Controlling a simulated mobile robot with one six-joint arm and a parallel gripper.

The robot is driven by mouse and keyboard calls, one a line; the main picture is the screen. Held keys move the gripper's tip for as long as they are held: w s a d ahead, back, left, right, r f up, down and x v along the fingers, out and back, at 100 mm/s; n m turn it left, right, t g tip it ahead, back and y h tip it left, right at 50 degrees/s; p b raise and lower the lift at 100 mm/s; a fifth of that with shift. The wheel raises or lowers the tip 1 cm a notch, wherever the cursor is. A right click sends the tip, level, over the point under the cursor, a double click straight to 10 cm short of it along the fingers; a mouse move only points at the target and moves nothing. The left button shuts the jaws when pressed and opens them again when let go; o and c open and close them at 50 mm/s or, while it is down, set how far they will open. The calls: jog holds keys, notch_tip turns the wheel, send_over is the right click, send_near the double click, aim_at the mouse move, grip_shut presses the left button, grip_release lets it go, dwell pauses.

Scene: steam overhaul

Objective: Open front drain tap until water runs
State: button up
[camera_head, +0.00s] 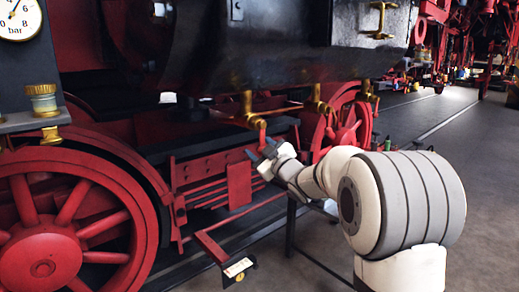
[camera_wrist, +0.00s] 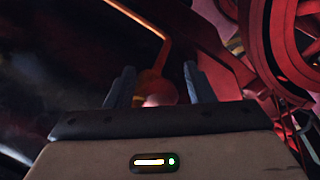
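A brass tap (camera_head: 247,110) hangs under the black cylinder casing, with a small red handle (camera_head: 262,137) below it. My gripper (camera_head: 259,158) is just under this handle, fingers pointing up at it. In the wrist view my gripper (camera_wrist: 160,88) is open, its two dark fingers apart on either side of a red rounded part (camera_wrist: 160,95), which looks like the handle. I cannot tell whether the fingers touch it. I see no running water. Two more brass fittings, a middle one (camera_head: 318,100) and a right one (camera_head: 367,92), hang further along the casing.
A large red spoked wheel (camera_head: 60,225) stands at the left, and a smaller red wheel (camera_head: 345,122) is behind my arm. A pressure gauge (camera_head: 18,18) and a brass-capped jar (camera_head: 42,100) are at upper left. Grey floor (camera_head: 480,190) is clear at the right.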

jog(key=v, duration=0.7)
jog(key=shift+s+d, duration=0.25)
jog(key=shift+s, duration=0.1)
jog(key=shift+p, duration=0.35)
